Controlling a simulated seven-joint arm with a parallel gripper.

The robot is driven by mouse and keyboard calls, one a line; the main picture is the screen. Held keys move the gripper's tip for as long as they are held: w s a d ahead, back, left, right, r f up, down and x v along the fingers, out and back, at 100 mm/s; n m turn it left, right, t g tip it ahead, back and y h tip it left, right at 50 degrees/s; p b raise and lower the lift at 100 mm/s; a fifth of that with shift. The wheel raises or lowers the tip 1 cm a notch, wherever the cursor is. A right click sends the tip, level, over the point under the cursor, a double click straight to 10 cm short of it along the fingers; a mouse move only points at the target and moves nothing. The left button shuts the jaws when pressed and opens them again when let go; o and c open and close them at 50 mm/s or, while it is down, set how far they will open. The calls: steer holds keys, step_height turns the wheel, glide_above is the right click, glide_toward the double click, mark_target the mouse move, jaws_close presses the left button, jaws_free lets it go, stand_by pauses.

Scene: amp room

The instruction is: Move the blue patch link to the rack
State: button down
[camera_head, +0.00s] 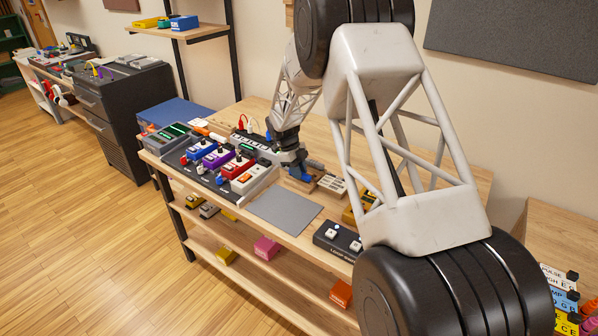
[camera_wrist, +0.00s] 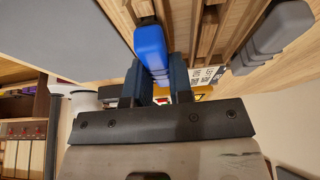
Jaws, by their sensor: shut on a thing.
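The blue patch link (camera_wrist: 151,48) is held between the fingers of my gripper (camera_wrist: 158,82) in the wrist view. Its dark far end lies over or at a slot of the wooden rack (camera_wrist: 182,30); I cannot tell whether it touches. In the head view my gripper (camera_head: 299,168) is low over the workbench, with the blue link (camera_head: 296,174) showing small beneath it. The wooden rack (camera_head: 312,181) is right there, partly hidden by the gripper.
A pedalboard with several coloured pedals (camera_head: 222,160) stands left of my gripper. A flat grey mat (camera_head: 284,207) lies in front of the rack. A card with black-and-white markings (camera_head: 331,184) is right of it. A black pedal (camera_head: 338,241) stands near the front edge.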

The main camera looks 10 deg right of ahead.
stand_by(0.4)
steer(key=c, duration=0.5)
jaws_free()
steer(key=shift+r, duration=3.45)
